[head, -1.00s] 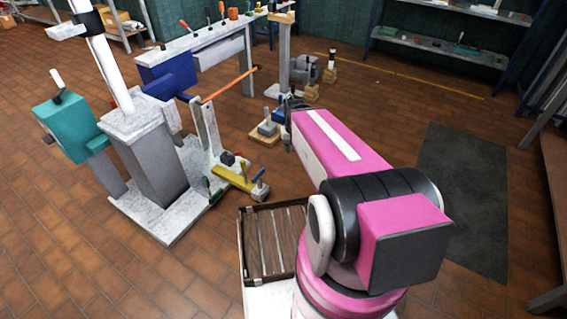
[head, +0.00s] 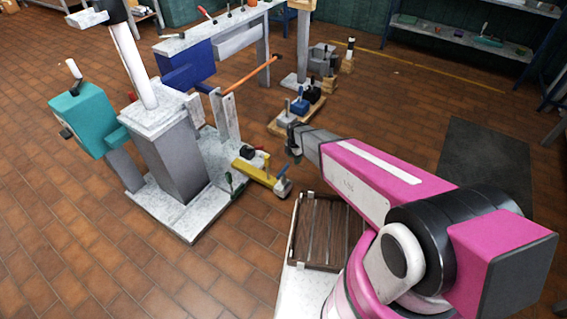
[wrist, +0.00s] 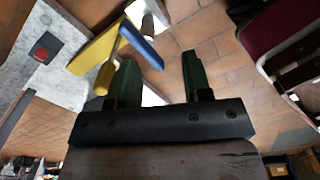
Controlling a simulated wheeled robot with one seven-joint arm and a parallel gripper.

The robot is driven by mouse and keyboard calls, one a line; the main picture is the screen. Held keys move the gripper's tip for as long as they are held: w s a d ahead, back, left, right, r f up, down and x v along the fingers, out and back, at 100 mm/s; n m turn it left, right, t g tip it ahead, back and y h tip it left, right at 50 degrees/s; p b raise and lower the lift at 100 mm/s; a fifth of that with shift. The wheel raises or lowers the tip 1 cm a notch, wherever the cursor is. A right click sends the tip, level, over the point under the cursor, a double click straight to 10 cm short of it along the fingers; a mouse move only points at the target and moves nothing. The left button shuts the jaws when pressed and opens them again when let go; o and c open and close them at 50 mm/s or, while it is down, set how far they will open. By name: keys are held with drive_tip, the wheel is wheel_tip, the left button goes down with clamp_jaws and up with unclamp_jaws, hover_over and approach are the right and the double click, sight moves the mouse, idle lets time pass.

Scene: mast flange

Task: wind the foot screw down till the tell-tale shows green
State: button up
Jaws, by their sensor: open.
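A yellow bar (head: 252,169) sticks out from the machine's white base plate (head: 190,215). At its outer end is what looks like the foot screw (head: 283,187), upright, with a small handle on top. In the wrist view the yellow bar (wrist: 97,62) and a blue bar (wrist: 143,45) lie just beyond my fingers. A dark block with a red square (wrist: 44,47), perhaps the tell-tale, sits on the pale plate; no green shows on it. My gripper (wrist: 160,62) has its two green fingers spread with nothing held. In the head view it (head: 294,152) hangs beyond and above the foot screw.
A slatted crate (head: 299,235) lies close in front of my base. The grey column (head: 178,160) stands left. Wooden blocks with clamps (head: 298,108) stand on the floor behind my gripper. An orange rod (head: 250,75) juts near the bench.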

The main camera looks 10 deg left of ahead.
sight(283, 169)
drive_tip(key=a+f+n, duration=0.2)
drive_tip(key=a+f, duration=0.1)
drive_tip(key=a+f+n, duration=0.1)
drive_tip(key=a+n, duration=0.1)
drive_tip(key=shift+s+a+f, duration=0.2)
drive_tip(key=shift+a+f, duration=0.05)
drive_tip(key=shift+f, duration=3.3)
drive_tip(key=c, duration=0.8)
drive_tip(key=m, duration=0.6)
drive_tip(key=o, duration=0.8)
drive_tip(key=shift+m, duration=0.3)
